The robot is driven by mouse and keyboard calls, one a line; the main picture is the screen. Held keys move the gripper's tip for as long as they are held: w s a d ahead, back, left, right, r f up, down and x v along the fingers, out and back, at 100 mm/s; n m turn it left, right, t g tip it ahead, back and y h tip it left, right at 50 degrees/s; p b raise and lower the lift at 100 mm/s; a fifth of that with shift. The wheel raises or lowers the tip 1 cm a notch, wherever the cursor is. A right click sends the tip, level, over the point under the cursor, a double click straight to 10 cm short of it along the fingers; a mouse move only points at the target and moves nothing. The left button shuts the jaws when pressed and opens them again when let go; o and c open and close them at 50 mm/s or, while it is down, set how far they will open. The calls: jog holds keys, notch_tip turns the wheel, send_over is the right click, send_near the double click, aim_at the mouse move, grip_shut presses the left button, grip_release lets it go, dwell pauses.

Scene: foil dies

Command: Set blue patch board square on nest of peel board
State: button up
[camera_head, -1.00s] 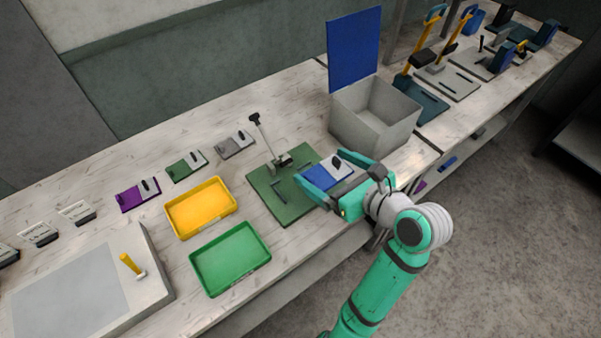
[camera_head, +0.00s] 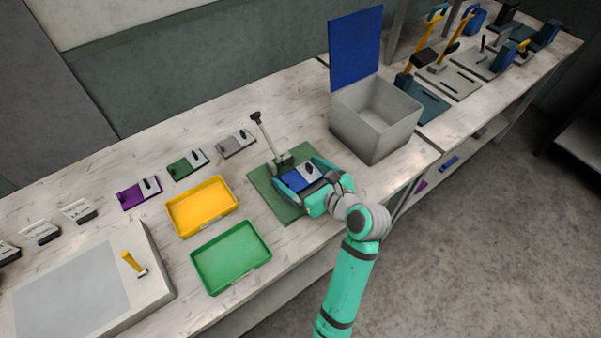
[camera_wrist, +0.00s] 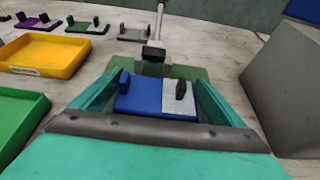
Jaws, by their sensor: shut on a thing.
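The blue patch board (camera_head: 297,180), blue with a grey-white part and a dark upright grip, is between the fingers of my gripper (camera_head: 302,178), which is shut on it. In the wrist view the board (camera_wrist: 140,98) sits between both teal fingers, dark grip on its right half. The peel board (camera_head: 261,181) is a green plate with a grey lever post (camera_head: 264,138) at its back. The blue board is over the green plate, close to the post's foot. I cannot tell whether it touches the plate. The nest is hidden under the board and gripper.
A grey bin (camera_head: 375,125) with a raised blue lid stands right of the peel board. A yellow tray (camera_head: 203,207) and a green tray (camera_head: 231,258) lie to the left. Purple (camera_head: 139,194), green (camera_head: 187,166) and grey (camera_head: 237,145) boards lie behind. The bench's front edge is near my arm.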

jog(key=shift+f, duration=0.65)
jog(key=o, duration=0.7)
jog(key=shift+f, duration=0.1)
jog(key=shift+o, duration=0.2)
jog(key=shift+r, duration=0.25)
jog(key=v, duration=1.2)
jog(key=shift+r, duration=0.5)
